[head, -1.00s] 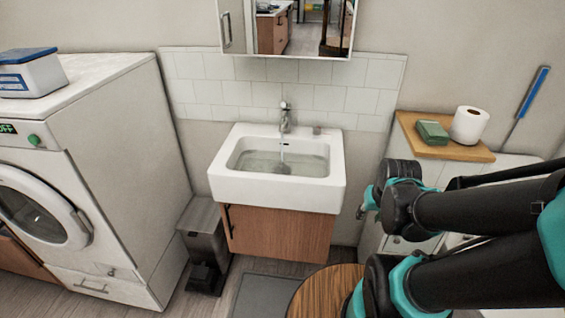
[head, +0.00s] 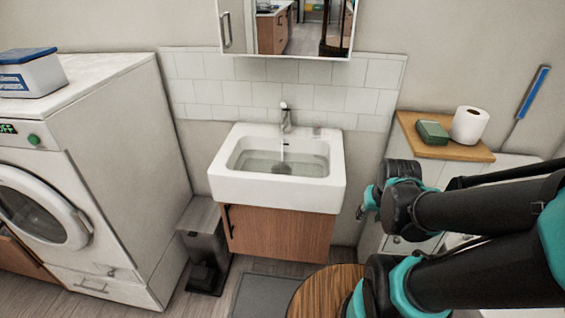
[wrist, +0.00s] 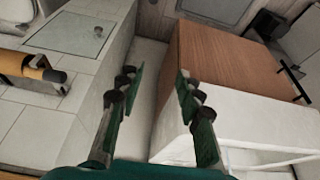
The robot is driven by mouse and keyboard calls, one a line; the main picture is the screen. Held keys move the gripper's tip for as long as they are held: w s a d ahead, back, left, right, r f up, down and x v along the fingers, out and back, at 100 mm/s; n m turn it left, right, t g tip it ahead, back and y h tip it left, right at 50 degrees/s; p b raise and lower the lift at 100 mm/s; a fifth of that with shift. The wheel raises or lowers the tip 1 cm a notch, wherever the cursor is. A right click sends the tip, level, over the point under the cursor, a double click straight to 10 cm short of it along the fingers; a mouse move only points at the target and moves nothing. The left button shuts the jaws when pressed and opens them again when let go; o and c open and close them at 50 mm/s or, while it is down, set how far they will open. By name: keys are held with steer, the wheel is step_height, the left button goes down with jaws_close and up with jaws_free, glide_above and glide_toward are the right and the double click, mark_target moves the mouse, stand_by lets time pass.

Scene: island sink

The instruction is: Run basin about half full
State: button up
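The white basin (head: 225,185) is mounted on the wall, with clear water (head: 262,161) standing in it. I cannot tell the exact depth; the surface lies below the rim. The chrome tap (head: 285,118) stands at its back edge. A thin pale stream (head: 283,150) falls from the spout into the water. The dark drain shows through the water. My gripper (wrist: 157,82) is open and empty in the wrist view, fingers apart. In the head view it is near the teal tip right of the basin, mostly hidden by my arm. It is apart from the tap.
A wooden cabinet (head: 280,233) is under the basin. A grey bin (head: 204,245) and a washing machine (head: 115,170) stand to the left. To the right, a wooden board (head: 470,152) holds a green block (head: 432,132) and a paper roll (head: 469,125). A round wooden top (head: 318,292) is in front.

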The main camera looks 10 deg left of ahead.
steer(key=shift+c, duration=1)
steer(key=shift+m+t+h, duration=0.3)
steer(key=shift+t, duration=0.2)
steer(key=w+r, duration=0.1)
steer(key=w, duration=0.1)
steer(key=w+a+r, duration=0.1)
steer(key=w+r, duration=0.1)
steer(key=w, duration=0.1)
steer(key=w+r, duration=0.2)
steer(key=shift+w+a, duration=0.25)
steer(key=shift+a, duration=0.1)
jaws_close()
steer(key=w+a+r+m+t, duration=0.2)
steer(key=w+a+r+t, duration=0.4)
steer(key=w+a+r, duration=1.8)
glide_above(286, 103)
step_height(286, 103, down, 5)
step_height(286, 103, down, 3)
steer(key=shift+s+y, duration=0.15)
steer(key=shift+y, duration=0.25)
steer(key=shift+s+a+f, duration=0.1)
steer(key=shift+s+f, duration=0.05)
steer(key=shift+f, duration=0.25)
